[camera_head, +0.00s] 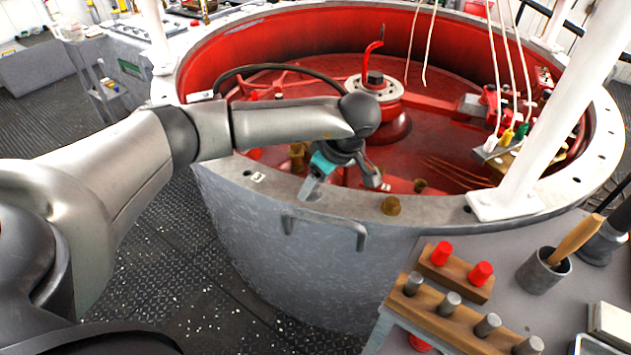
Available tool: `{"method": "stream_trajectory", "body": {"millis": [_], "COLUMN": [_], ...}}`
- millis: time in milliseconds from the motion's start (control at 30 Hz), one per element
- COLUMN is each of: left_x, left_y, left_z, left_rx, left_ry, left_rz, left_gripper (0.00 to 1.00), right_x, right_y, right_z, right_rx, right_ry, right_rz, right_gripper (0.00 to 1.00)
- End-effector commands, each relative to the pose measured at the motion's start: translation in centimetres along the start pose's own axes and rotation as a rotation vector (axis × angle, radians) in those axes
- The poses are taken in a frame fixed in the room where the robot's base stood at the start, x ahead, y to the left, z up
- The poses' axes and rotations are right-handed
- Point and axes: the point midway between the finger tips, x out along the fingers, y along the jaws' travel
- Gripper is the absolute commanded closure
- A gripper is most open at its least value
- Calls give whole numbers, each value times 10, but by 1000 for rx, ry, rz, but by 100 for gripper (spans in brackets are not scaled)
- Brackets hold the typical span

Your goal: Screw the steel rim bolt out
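My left arm reaches in from the left over the near rim of the large round tub. Its gripper (343,184) points down at the near rim. One finger with a teal part and pale tip is to the left and a dark grey finger to the right, apart, with nothing visible between them. A brass-coloured bolt head (390,205) stands on the rim just right of the gripper, apart from it. I cannot make out a steel bolt on the rim; the gripper may hide it. My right gripper is not in view.
The tub's grey rim (440,209) surrounds a red interior with a central hub (375,88). A wooden rack (432,322) with several grey pegs and a block with two red pegs (459,282) lie lower right, near a cup (543,275). A white post (555,115) stands on the right rim.

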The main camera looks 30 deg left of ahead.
Motion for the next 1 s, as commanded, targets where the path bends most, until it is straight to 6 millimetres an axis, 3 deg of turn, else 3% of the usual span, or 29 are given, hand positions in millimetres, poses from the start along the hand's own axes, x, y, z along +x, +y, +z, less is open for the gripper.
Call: {"method": "stream_trajectory", "body": {"millis": [67, 567, 1000], "left_x": [0, -1, -1], "left_y": [0, 0, 2], "left_z": [0, 0, 0], "left_rx": [0, 0, -108], "left_ry": [0, -1, -2], "left_rz": [0, 0, -45], "left_gripper": [42, 98, 100], "right_x": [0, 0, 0], "right_y": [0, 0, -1], "right_z": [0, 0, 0], "right_rx": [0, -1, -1], "right_ry": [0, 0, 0], "right_rz": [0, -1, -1], "right_gripper": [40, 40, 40]}}
